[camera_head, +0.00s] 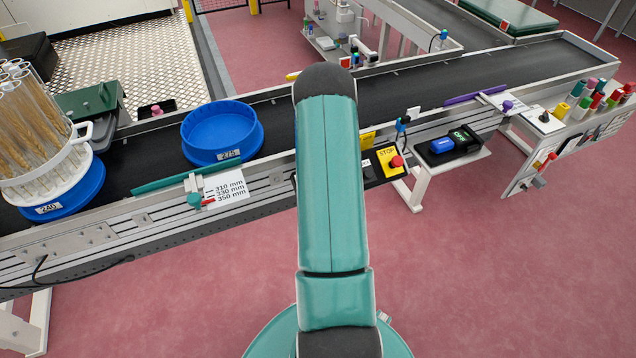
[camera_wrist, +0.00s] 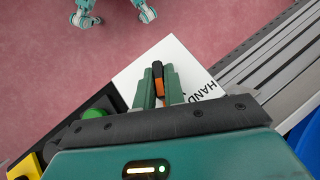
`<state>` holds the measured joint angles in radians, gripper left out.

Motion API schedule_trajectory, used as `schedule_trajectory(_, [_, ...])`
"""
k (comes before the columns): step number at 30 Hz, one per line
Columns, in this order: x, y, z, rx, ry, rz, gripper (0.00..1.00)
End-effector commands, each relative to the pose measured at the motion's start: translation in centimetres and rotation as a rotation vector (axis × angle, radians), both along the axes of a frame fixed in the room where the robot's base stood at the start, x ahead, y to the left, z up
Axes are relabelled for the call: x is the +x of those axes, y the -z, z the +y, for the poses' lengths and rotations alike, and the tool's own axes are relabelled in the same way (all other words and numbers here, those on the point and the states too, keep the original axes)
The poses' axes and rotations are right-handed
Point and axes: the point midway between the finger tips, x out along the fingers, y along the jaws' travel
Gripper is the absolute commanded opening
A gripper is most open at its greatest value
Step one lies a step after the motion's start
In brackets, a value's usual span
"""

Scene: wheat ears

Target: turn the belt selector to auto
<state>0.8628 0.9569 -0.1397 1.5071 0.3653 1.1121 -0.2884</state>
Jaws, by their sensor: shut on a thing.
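In the wrist view the belt selector (camera_wrist: 158,74) is a narrow black knob with an orange part, on a white plate (camera_wrist: 178,55). The letters "HAND" show on the plate to the right of the knob. My gripper (camera_wrist: 159,88) has its two green fingers on either side of the knob, shut on it. The "AUTO" lettering cannot be made out in the wrist view. In the head view my arm hides the selector and my gripper.
A green button (camera_wrist: 93,115) sits on a black panel left of the selector. The yellow STOP plate (camera_head: 388,158) has a red button. The conveyor belt (camera_head: 400,92) runs behind, with a blue round tray (camera_head: 222,150) and a tray of wheat ears (camera_head: 62,205).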

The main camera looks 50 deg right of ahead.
Motion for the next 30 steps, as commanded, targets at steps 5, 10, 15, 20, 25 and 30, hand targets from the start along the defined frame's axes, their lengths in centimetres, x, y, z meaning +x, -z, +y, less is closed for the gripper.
schedule_trajectory(5, [0.01,-0.07,-0.10,0.019,0.042,-0.013,0.00])
schedule_trajectory(10, [0.02,-0.08,-0.09,0.024,0.054,-0.017,0.00])
schedule_trajectory(15, [0.03,-0.08,-0.09,0.024,0.055,-0.017,0.00])
schedule_trajectory(20, [0.03,-0.07,-0.08,0.024,0.055,-0.017,0.15])
schedule_trajectory(25, [0.00,-0.04,-0.06,0.025,0.053,-0.017,0.33])
schedule_trajectory(30, [-0.01,-0.02,-0.05,0.025,0.053,-0.016,0.33])
